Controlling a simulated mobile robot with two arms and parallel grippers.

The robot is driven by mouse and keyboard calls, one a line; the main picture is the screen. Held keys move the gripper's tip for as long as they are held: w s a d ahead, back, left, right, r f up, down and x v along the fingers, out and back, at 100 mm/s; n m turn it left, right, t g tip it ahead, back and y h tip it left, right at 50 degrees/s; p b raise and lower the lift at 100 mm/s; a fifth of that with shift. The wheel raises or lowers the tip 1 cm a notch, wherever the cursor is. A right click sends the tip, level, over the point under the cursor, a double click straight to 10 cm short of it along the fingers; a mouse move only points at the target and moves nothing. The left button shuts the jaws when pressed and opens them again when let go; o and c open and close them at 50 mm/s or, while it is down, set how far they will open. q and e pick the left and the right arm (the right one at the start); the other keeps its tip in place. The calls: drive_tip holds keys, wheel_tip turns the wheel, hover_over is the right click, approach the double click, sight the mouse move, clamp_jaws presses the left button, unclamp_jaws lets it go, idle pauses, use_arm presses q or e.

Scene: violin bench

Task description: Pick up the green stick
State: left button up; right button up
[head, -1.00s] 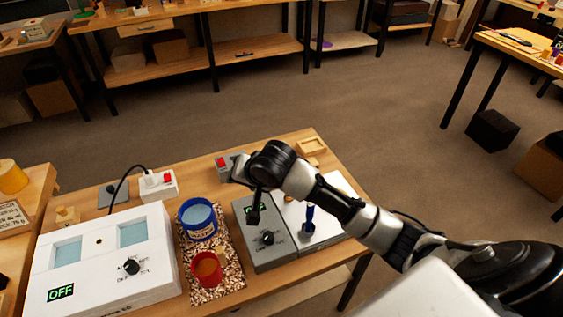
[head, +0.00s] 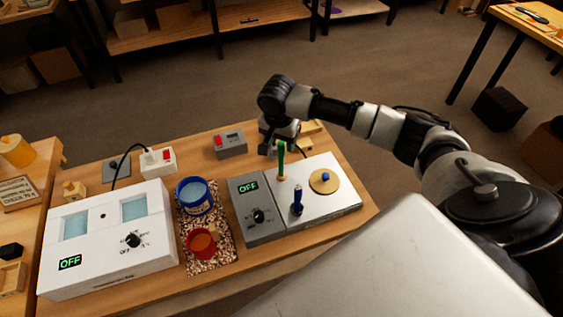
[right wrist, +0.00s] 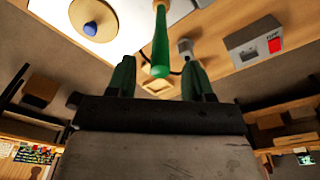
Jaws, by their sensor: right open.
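The green stick (head: 282,161) stands upright on the far part of the white plate of the grey-and-white device (head: 330,205). In the right wrist view the green stick (right wrist: 161,45) rises between the two fingers of my right gripper (right wrist: 160,75), with gaps on both sides. The right gripper (head: 279,140) is open at the stick's far side in the head view; its fingertips are partly hidden there. My left gripper is not in view.
A blue-handled tool (head: 297,203) and a round tan disc with a blue knob (head: 325,181) are near the stick. A grey box with a red switch (head: 230,145) stands behind. Blue (head: 195,196) and red (head: 202,243) pots stand left on a speckled mat. A white unit reads OFF (head: 105,240).

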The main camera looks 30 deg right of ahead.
sight(281, 162)
drive_tip(key=shift+w+d+f+p, duration=0.15)
drive_tip(key=shift+f+p, duration=0.15)
drive_tip(key=shift+f, duration=1.55)
clamp_jaws()
drive_tip(key=shift+r, duration=0.15)
